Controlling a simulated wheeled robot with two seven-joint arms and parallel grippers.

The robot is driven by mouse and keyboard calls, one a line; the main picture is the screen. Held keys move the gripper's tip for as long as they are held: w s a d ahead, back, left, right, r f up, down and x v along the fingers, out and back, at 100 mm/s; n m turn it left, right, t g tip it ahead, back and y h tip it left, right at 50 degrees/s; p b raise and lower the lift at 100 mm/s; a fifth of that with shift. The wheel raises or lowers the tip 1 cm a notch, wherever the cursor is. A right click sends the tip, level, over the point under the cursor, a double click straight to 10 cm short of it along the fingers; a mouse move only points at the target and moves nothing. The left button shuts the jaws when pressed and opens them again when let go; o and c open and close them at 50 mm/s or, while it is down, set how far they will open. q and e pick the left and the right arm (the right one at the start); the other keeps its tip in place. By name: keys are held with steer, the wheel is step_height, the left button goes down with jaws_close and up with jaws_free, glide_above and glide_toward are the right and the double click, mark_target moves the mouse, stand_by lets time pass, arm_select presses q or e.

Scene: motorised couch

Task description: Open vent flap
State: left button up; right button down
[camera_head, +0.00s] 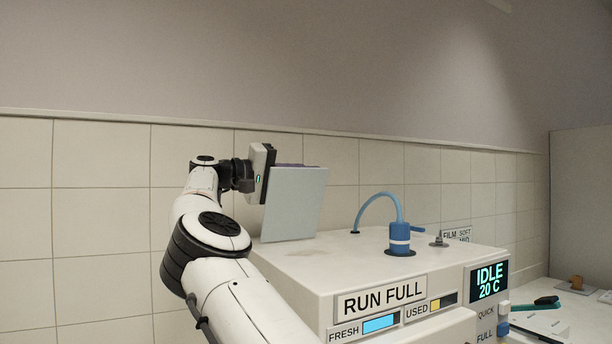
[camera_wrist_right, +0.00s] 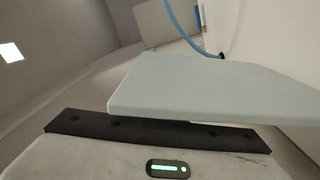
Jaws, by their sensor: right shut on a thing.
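The vent flap (camera_head: 294,205) is a pale grey flat panel. In the head view it stands up, slightly tilted, at the left end of the white machine's top. My right gripper (camera_head: 276,170) is at the upper left edge of the flap and shut on it. The flap hides most of the fingers. In the right wrist view the flap (camera_wrist_right: 215,90) spreads wide in front of the gripper body and covers the fingertips. My left gripper is in neither view.
The white machine (camera_head: 335,268) carries a blue hose (camera_head: 380,196) on a blue capped fitting (camera_head: 400,238) and a small metal knob (camera_head: 438,240). Its display (camera_head: 489,281) reads IDLE 20 C. A tiled wall (camera_head: 100,220) stands close behind. Small tools lie at the right.

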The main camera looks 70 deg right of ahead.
steer(key=c, duration=1.9)
jaws_free()
steer(key=shift+w+a, duration=0.1)
steer(key=shift+w, duration=0.05)
steer(key=v, duration=0.9)
steer(key=shift+w+f, duration=0.15)
steer(key=shift+w+a, duration=0.2)
steer(key=shift+a, duration=0.2)
steer(key=shift+d, duration=0.1)
